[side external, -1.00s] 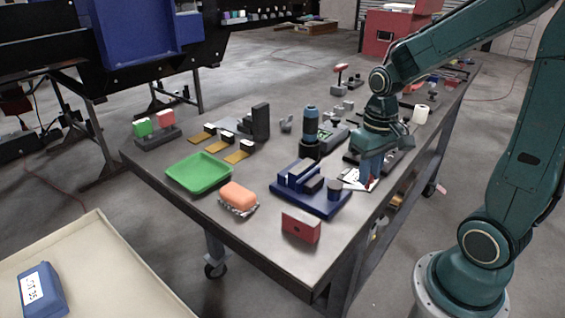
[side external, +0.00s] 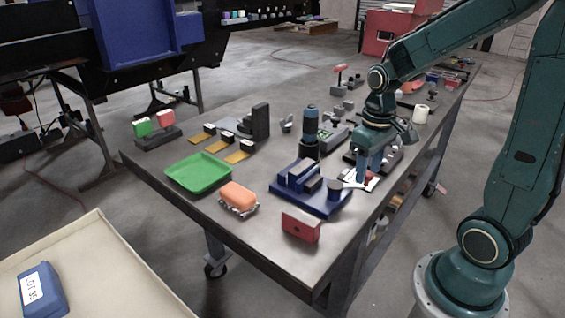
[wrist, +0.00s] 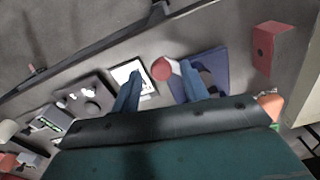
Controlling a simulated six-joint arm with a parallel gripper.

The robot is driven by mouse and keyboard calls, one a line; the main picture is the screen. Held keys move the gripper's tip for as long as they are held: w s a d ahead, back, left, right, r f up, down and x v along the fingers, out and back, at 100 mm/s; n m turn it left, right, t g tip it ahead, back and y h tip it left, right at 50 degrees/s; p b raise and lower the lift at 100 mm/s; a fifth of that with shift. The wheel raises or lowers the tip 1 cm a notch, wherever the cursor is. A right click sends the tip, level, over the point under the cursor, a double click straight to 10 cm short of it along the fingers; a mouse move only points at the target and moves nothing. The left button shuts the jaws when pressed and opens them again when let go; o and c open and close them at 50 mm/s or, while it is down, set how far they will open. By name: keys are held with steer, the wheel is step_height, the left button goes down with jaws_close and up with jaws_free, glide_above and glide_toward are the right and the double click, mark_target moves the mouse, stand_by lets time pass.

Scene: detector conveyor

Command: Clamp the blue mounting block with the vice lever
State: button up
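The vice has a dark blue base (side external: 318,205) with blue and grey blocks (side external: 298,176) standing on it near the front of the table. I cannot tell which of them is the mounting block. A pale lever arm seems to reach right from the grey pivot (side external: 334,188) toward my gripper (side external: 369,179). In the wrist view, the lever's round red knob (wrist: 163,69) shows between my two fingers, with the blue base (wrist: 212,62) partly hidden behind the right finger. My gripper (wrist: 158,88) is open, its fingers pointing down and apart from each other; contact with the knob cannot be seen.
A white card (wrist: 135,78) lies by the left finger. A red block (side external: 301,224), orange sponge-like item (side external: 238,196) and green tray (side external: 198,172) lie left of and in front of the vice. A blue-black cylinder (side external: 310,128) stands behind. The front table corner is clear.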

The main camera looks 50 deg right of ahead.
steer(key=shift+r, duration=0.2)
step_height(320, 180, up, 14)
steer(key=shift+f, duration=0.25)
stand_by(0.7)
steer(key=shift+s, duration=0.1)
steer(key=s+a+f+n+t, duration=0.1)
steer(key=s+a+f+t, duration=0.1)
steer(key=s+a+t, duration=0.3)
steer(key=s+a, duration=0.2)
steer(key=a, duration=0.2)
steer(key=shift+s+a+n+t, duration=0.3)
steer(key=shift+s+a+n, duration=0.1)
